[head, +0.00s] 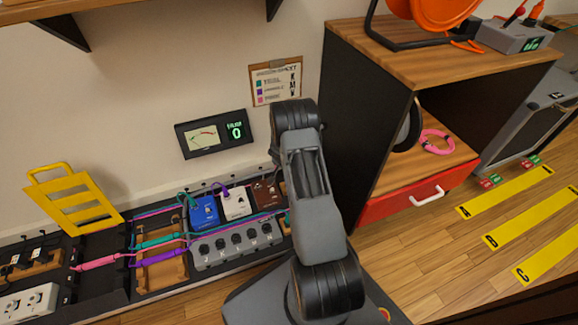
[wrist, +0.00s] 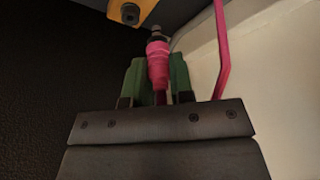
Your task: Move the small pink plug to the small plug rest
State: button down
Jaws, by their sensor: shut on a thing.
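My gripper (wrist: 155,78) is shut on a pink plug (wrist: 158,62) in the wrist view, with a green finger on each side. The plug's dark metal tip points up in the picture. In the head view my arm hides the gripper and the held plug. Another pink plug (head: 98,263) lies on the dark board at the left in the head view, beside teal (head: 158,241) and purple (head: 163,257) plugs. A wooden cradle (head: 160,283) sits in the board near them; I cannot tell whether it is the small plug rest.
An orange part with a dark round socket (wrist: 130,13) is just ahead of the plug. Blue (head: 204,211), white (head: 236,205) and brown (head: 265,193) pedals stand behind a grey box with knobs (head: 238,246). A wooden cabinet (head: 362,130) stands right of my arm. A yellow rack (head: 75,199) is at left.

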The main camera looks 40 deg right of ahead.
jog(key=shift+f+b, duration=1.7)
jog(key=shift+f, duration=1.95)
jog(key=shift+f, duration=0.1)
jog(key=c, duration=0.9)
grip_release()
jog(key=p+v, duration=0.4)
jog(key=v, duration=1)
jog(key=shift+s+f, duration=0.1)
